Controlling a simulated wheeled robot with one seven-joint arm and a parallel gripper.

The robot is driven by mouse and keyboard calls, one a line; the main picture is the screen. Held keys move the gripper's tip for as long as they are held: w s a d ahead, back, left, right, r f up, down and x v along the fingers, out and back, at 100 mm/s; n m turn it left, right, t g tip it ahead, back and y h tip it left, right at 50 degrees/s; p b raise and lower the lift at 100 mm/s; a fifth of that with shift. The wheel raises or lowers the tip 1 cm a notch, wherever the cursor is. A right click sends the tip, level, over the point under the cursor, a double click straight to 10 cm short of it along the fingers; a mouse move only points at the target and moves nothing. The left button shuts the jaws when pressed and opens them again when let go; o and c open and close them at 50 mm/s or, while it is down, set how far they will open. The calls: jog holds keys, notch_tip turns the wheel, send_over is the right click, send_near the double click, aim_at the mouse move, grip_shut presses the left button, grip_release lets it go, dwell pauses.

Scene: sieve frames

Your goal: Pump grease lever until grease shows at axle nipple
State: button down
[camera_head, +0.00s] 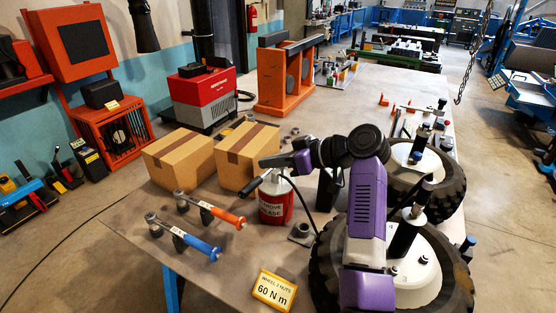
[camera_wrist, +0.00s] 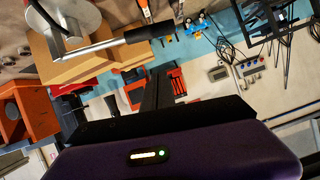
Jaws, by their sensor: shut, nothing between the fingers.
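The red grease can (camera_head: 275,205) with a white label stands on the table. It has a pale top and a black hose (camera_head: 307,208). In the wrist view its round grey top (camera_wrist: 72,14) is at the upper left, and the lever (camera_wrist: 95,48) reaches right from it to a black grip (camera_wrist: 152,33). My gripper (camera_head: 264,162) is just above the can in the head view. Its fingers (camera_wrist: 159,74) are shut and empty, with a gap in the picture between their tips and the grip. Two wheels (camera_head: 440,262) with upright axle posts stand at the right. I cannot make out the nipple or any grease.
Two cardboard boxes (camera_head: 180,158) stand behind and left of the can. Wrenches with orange (camera_head: 228,217) and blue (camera_head: 203,248) handles lie at front left. A yellow-edged torque sign (camera_head: 274,290) is at the front. My purple arm covers part of the near wheel.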

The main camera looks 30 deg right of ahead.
aim_at(255, 184)
jog(key=p+x, duration=0.1)
jog(key=x, duration=0.4)
jog(key=shift+a, duration=0.2)
jog(key=shift+s+f+p, duration=0.15)
jog(key=shift+f+p, duration=0.2)
jog(key=shift+f, duration=0.7)
jog(key=shift+s+f+p, duration=0.2)
jog(key=shift+f+p, duration=0.1)
jog(key=shift+f, duration=0.7)
jog(key=shift+n+h, duration=0.3)
jog(key=shift+n, duration=0.2)
jog(key=f+b, duration=0.1)
jog(key=b, duration=0.1)
jog(key=f+b, duration=0.3)
jog(key=f, duration=0.1)
jog(key=shift+s+a+f+b, duration=0.2)
jog(key=shift+s+a+b, duration=0.2)
jog(key=shift+r, duration=0.1)
